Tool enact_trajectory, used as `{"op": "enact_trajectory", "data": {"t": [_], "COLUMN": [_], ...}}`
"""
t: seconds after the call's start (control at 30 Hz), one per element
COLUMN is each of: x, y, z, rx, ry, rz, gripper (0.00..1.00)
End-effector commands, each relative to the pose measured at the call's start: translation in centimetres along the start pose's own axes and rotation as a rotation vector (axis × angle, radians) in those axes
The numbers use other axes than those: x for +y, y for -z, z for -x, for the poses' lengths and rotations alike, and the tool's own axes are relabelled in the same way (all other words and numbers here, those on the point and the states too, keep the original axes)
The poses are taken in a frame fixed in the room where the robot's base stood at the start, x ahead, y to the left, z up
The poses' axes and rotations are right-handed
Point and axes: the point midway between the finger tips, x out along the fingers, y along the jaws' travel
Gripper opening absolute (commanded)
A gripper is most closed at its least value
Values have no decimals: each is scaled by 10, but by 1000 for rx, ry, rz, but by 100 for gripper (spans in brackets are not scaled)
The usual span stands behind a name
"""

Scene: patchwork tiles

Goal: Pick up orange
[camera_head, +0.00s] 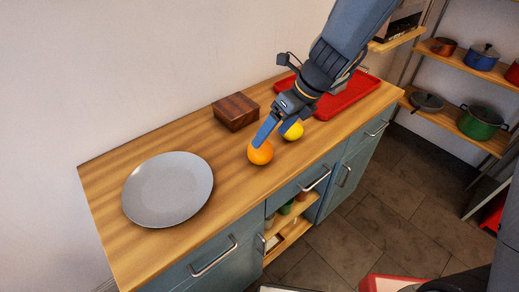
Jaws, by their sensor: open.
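The orange (260,153) sits on the wooden countertop, near its front edge at the middle of the view. My gripper (276,132) is open and reaches down from the upper right. One blue finger overlaps the top of the orange in the picture. I cannot tell whether it touches the fruit. The other finger passes in front of a yellow lemon (294,131) that lies just right of the orange. Nothing shows held between the fingers.
A grey plate (168,190) lies on the left of the countertop (110,245). A dark wooden box (236,112) stands behind the orange. A red tray (350,98) lies at the right, partly behind my arm. Shelves with pots (482,121) stand at the far right.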

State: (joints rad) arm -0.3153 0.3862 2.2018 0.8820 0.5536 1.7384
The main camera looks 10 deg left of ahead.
Motion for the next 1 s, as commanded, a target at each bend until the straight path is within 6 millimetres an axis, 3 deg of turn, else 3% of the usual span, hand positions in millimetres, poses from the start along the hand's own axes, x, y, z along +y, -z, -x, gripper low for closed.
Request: {"op": "enact_trajectory", "data": {"t": [0.5,0.8,1.0], "x": [6,6,6], "y": [7,7,7], "z": [-61,-64,-64], "rx": [3,2,2], "ry": [0,0,0], "rz": [4,5,5], "gripper": [79,79,45]}}
